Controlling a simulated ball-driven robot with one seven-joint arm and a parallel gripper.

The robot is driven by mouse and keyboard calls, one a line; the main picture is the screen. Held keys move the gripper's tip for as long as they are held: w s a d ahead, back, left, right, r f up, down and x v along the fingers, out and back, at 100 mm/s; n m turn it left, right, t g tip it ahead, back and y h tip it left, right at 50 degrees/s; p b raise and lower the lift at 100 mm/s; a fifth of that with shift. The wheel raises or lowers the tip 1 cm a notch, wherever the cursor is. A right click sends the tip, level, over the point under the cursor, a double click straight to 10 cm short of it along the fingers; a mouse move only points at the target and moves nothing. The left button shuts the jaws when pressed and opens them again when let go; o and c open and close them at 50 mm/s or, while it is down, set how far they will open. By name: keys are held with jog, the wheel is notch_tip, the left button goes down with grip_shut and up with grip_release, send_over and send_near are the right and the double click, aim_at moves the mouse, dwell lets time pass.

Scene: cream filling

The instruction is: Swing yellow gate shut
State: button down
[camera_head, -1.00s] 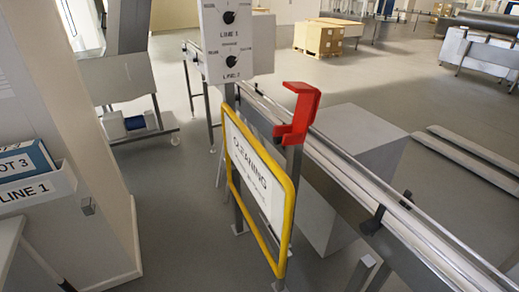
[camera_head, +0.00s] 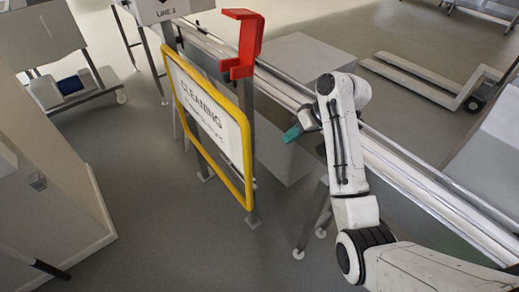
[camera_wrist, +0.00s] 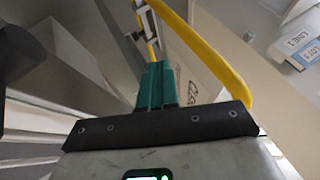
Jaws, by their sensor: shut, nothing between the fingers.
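The yellow gate (camera_head: 248,168) is a yellow tube frame with a white "CLEANING" panel (camera_head: 205,108). It stands left of centre in the head view, beside the conveyor. In the wrist view its yellow tube (camera_wrist: 214,62) curves across the upper middle, beyond my fingertips. My gripper (camera_head: 291,134) has teal fingers and is at the right of the gate in the head view, apart from the frame there. In the wrist view the teal fingers (camera_wrist: 157,82) are together, with nothing between them. Part of the gripper is hidden by the wrist in the head view.
The long metal conveyor (camera_head: 400,165) runs from the back to the lower right, by my arm. A grey box (camera_head: 300,55) stands behind the conveyor. Grey floor (camera_head: 160,220) is open left of the gate.

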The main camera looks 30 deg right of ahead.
jog(key=w+a+f+p, duration=0.2)
jog(key=w+a+f, duration=0.3)
jog(key=a+f, duration=0.1)
jog(key=shift+w+a+f+p, duration=0.35)
jog(key=shift+w+a+p, duration=0.05)
jog(key=shift+a, duration=0.2)
jog(key=shift+a, duration=0.1)
